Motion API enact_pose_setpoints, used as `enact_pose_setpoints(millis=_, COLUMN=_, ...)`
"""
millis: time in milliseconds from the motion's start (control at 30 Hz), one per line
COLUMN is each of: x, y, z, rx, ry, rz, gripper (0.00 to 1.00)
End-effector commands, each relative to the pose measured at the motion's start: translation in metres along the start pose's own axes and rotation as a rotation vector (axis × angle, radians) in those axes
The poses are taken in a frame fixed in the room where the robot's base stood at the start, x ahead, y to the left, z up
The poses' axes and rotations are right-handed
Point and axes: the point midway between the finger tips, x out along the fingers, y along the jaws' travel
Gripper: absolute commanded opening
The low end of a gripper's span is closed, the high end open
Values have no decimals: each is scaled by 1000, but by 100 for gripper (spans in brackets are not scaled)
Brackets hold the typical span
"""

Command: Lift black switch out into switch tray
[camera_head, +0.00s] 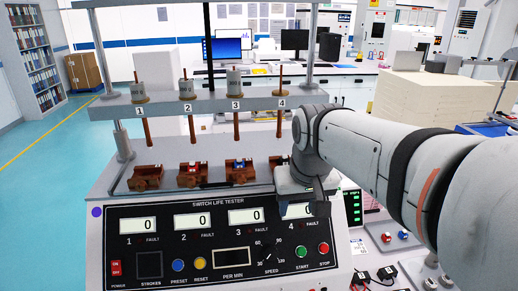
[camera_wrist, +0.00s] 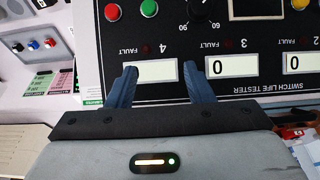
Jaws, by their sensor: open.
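My gripper (camera_wrist: 159,82) is open and empty, its blue fingers on either side of the number 4 counter on the tester's panel. In the head view my gripper (camera_head: 302,207) hangs over the right part of that panel. Behind it, brown holders stand in a row under numbered plungers. Holder 1 (camera_head: 147,178) shows no clear coloured switch. Holder 2 (camera_head: 191,175) has a red-and-blue part, and holder 3 (camera_head: 240,173) a blue-topped part. Holder 4 is mostly hidden by my arm. I cannot tell which holder has the black switch. The switch tray is not clearly identifiable.
The switch life tester (camera_head: 110,238) has counters, buttons and a knob on its sloped front. Plungers hang from a grey crossbar (camera_head: 110,110) above the holders.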

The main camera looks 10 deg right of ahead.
Motion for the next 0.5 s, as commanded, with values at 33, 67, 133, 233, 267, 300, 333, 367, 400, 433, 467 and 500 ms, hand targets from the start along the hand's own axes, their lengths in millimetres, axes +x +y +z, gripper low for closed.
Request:
enact_pose_setpoints(millis=33, x=-16, y=0, z=-26, rx=1, ry=17, rz=0, gripper=47)
enact_pose_setpoints(millis=67, x=-24, y=0, z=-40, rx=1, ry=27, rz=0, gripper=47)
enact_pose_setpoints(millis=133, x=-42, y=0, z=-67, rx=3, ry=47, rz=0, gripper=47)
enact_pose_setpoints(millis=233, x=-62, y=-1, z=-97, rx=4, ry=68, rz=0, gripper=47)
enact_pose_setpoints(millis=267, x=-66, y=-1, z=-103, rx=4, ry=74, rz=0, gripper=47)
enact_pose_setpoints(millis=300, x=-72, y=-1, z=-111, rx=4, ry=81, rz=0, gripper=47)
enact_pose_setpoints(millis=333, x=-75, y=-1, z=-116, rx=4, ry=84, rz=0, gripper=47)
enact_pose_setpoints(millis=367, x=-78, y=-1, z=-120, rx=5, ry=87, rz=0, gripper=47)
enact_pose_setpoints(millis=400, x=-80, y=-1, z=-123, rx=5, ry=90, rz=0, gripper=47)
enact_pose_setpoints(millis=433, x=-80, y=-1, z=-125, rx=5, ry=92, rz=0, gripper=47)
enact_pose_setpoints(millis=467, x=-80, y=-1, z=-127, rx=5, ry=92, rz=0, gripper=47)
enact_pose_setpoints(millis=500, x=-77, y=-1, z=-128, rx=5, ry=92, rz=0, gripper=47)
